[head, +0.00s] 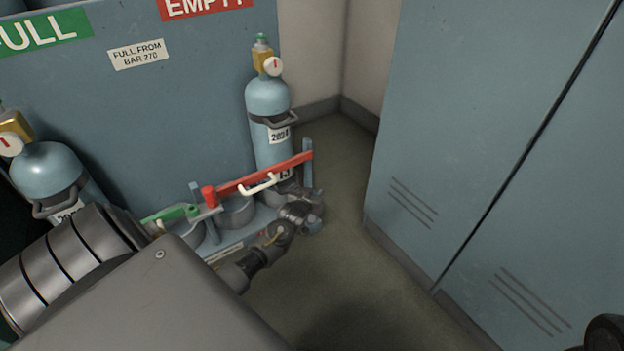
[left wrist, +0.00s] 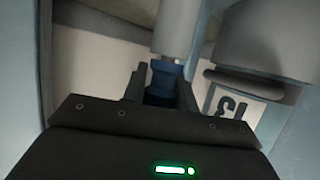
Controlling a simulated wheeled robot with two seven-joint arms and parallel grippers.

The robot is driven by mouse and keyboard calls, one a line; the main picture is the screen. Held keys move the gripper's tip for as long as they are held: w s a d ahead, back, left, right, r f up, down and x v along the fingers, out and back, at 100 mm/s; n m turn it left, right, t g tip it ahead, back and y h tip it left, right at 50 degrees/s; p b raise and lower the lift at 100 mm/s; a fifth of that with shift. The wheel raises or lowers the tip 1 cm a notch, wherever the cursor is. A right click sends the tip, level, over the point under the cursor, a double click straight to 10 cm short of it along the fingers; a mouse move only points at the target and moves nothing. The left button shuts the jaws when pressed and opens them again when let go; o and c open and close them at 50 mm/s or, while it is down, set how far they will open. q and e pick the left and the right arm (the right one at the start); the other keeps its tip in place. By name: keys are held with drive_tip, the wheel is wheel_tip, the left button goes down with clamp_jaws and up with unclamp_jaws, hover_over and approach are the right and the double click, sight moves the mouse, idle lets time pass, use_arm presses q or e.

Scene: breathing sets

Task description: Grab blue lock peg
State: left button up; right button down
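The blue lock peg (left wrist: 160,80) shows in the left wrist view, below a pale grey-blue post and between the two fingers of my left gripper (left wrist: 161,92). The fingers are close to its sides; I cannot tell whether they press on it. In the head view my left gripper (head: 302,208) is low at the front right end of the cylinder rack (head: 230,242), by the foot of the right cylinder (head: 268,98). The peg is not clearly visible there.
A red bar (head: 265,173) with a white handle (head: 260,185) crosses before the right cylinder. A green bar (head: 170,214) lies to its left. Another cylinder (head: 47,170) stands at left. Blue lockers (head: 470,130) stand at right, with bare floor (head: 340,270) between.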

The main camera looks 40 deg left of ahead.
use_arm(q)
drive_tip(key=c, duration=0.5)
